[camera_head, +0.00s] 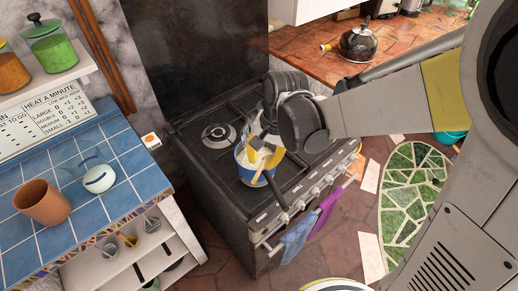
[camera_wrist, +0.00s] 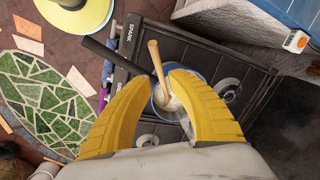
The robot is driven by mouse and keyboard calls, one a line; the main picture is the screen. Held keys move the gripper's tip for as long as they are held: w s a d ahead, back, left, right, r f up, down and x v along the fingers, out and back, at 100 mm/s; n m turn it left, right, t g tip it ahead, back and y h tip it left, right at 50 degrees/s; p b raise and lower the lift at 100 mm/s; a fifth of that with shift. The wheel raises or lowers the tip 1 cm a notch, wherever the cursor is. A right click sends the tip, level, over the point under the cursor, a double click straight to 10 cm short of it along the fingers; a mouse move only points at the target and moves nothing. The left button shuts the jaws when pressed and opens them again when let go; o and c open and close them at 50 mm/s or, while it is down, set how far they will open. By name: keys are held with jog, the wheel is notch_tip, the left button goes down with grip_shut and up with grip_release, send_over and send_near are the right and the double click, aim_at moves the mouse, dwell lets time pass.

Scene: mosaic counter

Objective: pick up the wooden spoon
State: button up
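The wooden spoon (camera_wrist: 157,62) stands tilted in a blue pot (camera_wrist: 158,102) on the stove, its bowl end in pale contents and its handle rising past the rim. In the head view the spoon handle (camera_head: 259,174) leans over the pot's (camera_head: 245,175) near rim. My gripper (camera_head: 265,150) is over the pot, pointing down. In the wrist view its yellow fingers (camera_wrist: 163,82) are apart, with the spoon showing in the gap between the tips. I see no finger closed on it. How far the tips are above the spoon is hard to tell.
The black stove (camera_head: 220,185) has a long dark pan handle (camera_wrist: 105,55) reaching over its front edge. Towels (camera_head: 297,238) hang on its front. A blue-tiled counter (camera_head: 90,215) with a clay pot (camera_head: 42,203) is at left. A kettle (camera_head: 358,43) sits on the back counter.

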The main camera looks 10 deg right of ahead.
aim_at(258, 173)
jog(key=f+b, duration=0.1)
jog(key=f, duration=0.1)
jog(key=f+b, duration=0.1)
jog(key=f, duration=0.2)
jog(key=a+f+b, duration=0.1)
jog(key=f, duration=0.2)
jog(key=shift+w+a, duration=0.1)
jog(key=shift+w, duration=0.15)
jog(key=shift+r, duration=0.1)
grip_shut()
